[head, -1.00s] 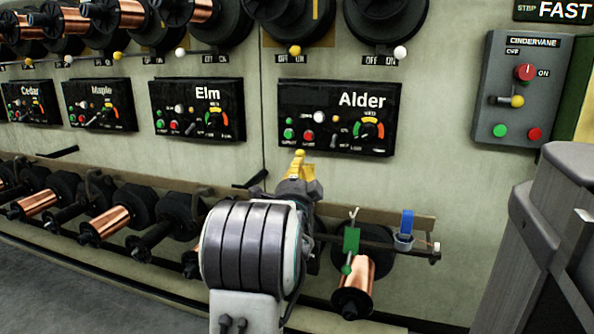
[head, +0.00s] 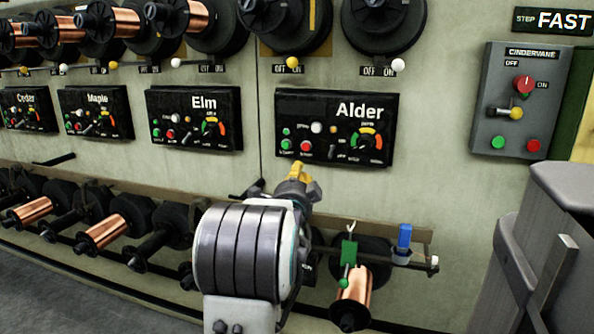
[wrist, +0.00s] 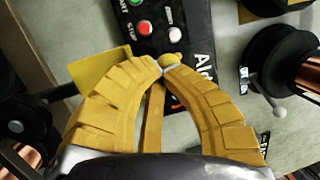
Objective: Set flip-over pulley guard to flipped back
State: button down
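A flat yellow plate (wrist: 90,70) shows beside and partly behind the left finger, and a narrow yellow strip (wrist: 152,120) runs between the fingers. These look like parts of the pulley guard; the fingers cover much of it. In the head view my gripper (head: 297,170) is a small yellow shape just below the Alder panel (head: 336,100). My arm hides what lies beneath it, and the guard's hinge cannot be made out.
A green clip (head: 349,252) and a blue piece (head: 404,236) sit on a bar right of my arm, by a copper spool (head: 354,285). Other spools line the wall at left. The grey CINDERVANE box (head: 515,100) is at right. Wall right of Alder is clear.

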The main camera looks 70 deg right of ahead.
jog(key=d+y+p, duration=0.2)
jog(key=shift+r+m+g+p, duration=0.3)
jog(key=shift+g, duration=0.1)
jog(key=shift+d+r, duration=0.15)
jog(key=shift+d, duration=0.4)
jog(key=shift+a, duration=0.15)
